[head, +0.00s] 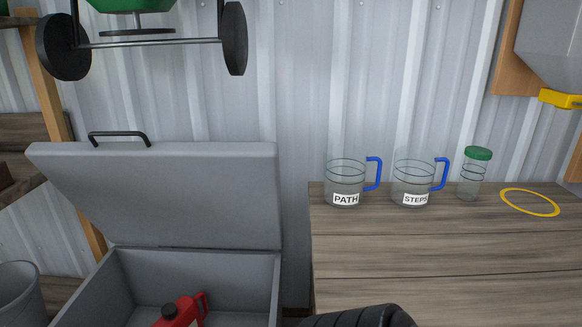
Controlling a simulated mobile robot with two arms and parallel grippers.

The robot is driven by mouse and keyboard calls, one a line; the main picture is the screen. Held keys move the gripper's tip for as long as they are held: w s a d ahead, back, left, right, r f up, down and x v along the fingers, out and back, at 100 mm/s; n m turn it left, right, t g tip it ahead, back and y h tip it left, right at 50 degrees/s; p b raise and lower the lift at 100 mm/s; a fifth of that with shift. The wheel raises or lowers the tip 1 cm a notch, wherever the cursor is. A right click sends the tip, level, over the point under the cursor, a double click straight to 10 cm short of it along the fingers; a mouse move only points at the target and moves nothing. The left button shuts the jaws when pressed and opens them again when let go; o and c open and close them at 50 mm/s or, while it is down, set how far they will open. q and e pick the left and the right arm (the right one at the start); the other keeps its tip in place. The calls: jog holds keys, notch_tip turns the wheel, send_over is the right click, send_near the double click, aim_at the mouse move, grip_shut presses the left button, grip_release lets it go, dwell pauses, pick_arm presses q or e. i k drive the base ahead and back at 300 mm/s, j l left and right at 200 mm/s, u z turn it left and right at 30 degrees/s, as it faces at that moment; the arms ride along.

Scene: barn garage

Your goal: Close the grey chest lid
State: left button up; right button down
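The grey chest (195,270) stands at the lower left of the head view, cut off by the bottom edge. Its grey lid (170,195) is open, raised and leaning back from the rear edge of the chest. A dark bar handle (119,135) sits on the lid's upper edge, near its left end. A red container with a black cap (183,312) is inside the chest, partly cut off.
A wooden bench (440,255) right of the chest holds jugs labelled PATH (345,180) and STEPS (412,180), a green-capped jar (474,175) and a yellow ring (530,202). A black ribbed shape (362,317) is at the bottom edge. A grey bucket (20,295) is left.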

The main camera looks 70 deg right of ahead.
aim_at(227, 195)
jog(key=k+z, duration=0.1)
jog(key=z, duration=1.1)
